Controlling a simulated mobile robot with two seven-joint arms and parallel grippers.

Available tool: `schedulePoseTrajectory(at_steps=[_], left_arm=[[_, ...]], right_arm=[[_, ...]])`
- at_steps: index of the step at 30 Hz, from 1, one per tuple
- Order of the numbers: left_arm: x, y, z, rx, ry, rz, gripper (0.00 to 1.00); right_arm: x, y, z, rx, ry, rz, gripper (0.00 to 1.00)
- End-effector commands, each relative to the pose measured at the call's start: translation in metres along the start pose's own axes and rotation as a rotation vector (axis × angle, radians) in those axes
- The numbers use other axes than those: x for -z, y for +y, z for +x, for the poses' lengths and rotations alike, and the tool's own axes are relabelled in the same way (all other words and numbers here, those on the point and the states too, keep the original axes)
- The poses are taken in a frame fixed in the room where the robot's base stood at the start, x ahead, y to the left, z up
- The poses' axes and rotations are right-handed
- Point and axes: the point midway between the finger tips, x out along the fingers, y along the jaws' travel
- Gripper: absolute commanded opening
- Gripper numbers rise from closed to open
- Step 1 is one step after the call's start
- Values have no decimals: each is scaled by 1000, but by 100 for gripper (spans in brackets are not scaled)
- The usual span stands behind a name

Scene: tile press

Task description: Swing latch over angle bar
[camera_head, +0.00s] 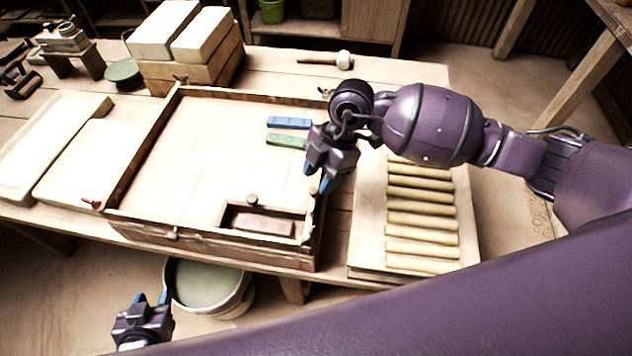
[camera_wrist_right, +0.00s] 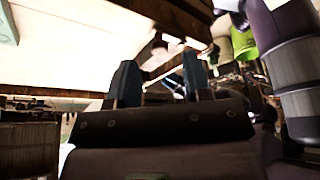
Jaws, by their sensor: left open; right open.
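The wooden frame (camera_head: 174,234) lies on the bench with a pale surface inside. A dark angle bar (camera_head: 145,150) runs along its left side. Small latches sit at its corners, one at the back left (camera_head: 180,78) and one at the front left (camera_head: 92,203). My right gripper (camera_head: 320,176) is open over the frame's right edge, pointing down, and hides part of that edge. In the right wrist view, a small rounded knob (camera_wrist_right: 159,44) shows beyond the open fingers; I cannot tell whether it is a latch. My left gripper (camera_head: 152,299) is open and empty, low in front of the bench.
A blue bar (camera_head: 289,122) and a green bar (camera_head: 286,141) lie inside the frame, with a reddish-brown block (camera_head: 262,225) in a small box. A board with several rods (camera_head: 422,220) lies to the right. A bucket (camera_head: 210,285) stands below the bench, near my left gripper.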

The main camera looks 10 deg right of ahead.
Motion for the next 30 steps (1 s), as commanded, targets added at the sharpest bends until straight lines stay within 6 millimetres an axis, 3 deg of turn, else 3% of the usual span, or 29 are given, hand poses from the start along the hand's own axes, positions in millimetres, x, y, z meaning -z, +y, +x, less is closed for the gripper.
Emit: schedulePoseTrajectory(at_steps=[6,18,27,30], left_arm=[[-2,0,0,0,-1,0,43],[-2,0,0,0,-2,0,43],[-2,0,0,0,-2,0,43],[-2,0,0,0,-2,0,43]], right_arm=[[0,0,22,0,1,0,46],[0,0,26,-2,1,-1,44],[0,0,26,-1,1,-1,0],[0,0,26,-1,1,-3,0]])
